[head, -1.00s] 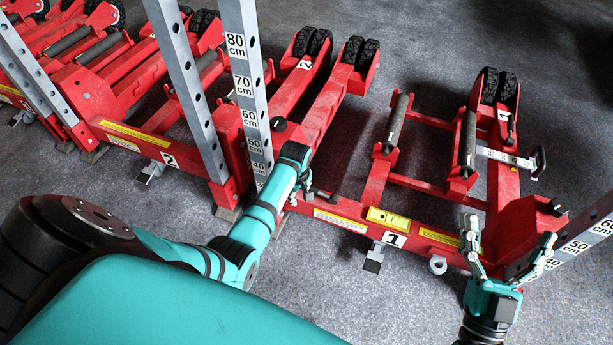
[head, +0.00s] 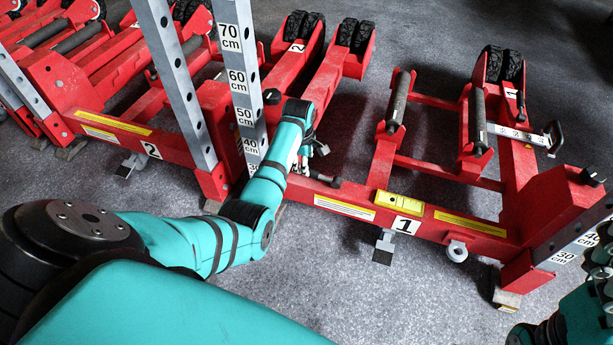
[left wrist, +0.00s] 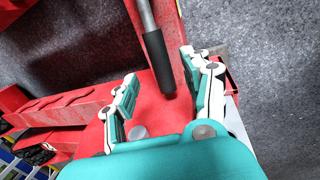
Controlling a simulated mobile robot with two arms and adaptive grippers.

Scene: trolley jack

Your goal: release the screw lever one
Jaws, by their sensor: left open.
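The screw lever (head: 336,182), a thin grey rod with a black grip, sticks out at the left end of red trolley jack 1 (head: 470,219). In the left wrist view its black grip (left wrist: 158,62) lies between my left fingers, with gaps on both sides. My left gripper (head: 312,152) is open over the jack's red beam; the head view shows it partly hidden by my own arm. My right gripper (head: 598,262) is at the right edge, largely cut off, so its fingers cannot be made out clearly.
Jack 2 (head: 125,132) stands to the left, with a perforated grey post (head: 178,85) and a scale post (head: 240,90) close to my left arm. The grey floor in front is clear.

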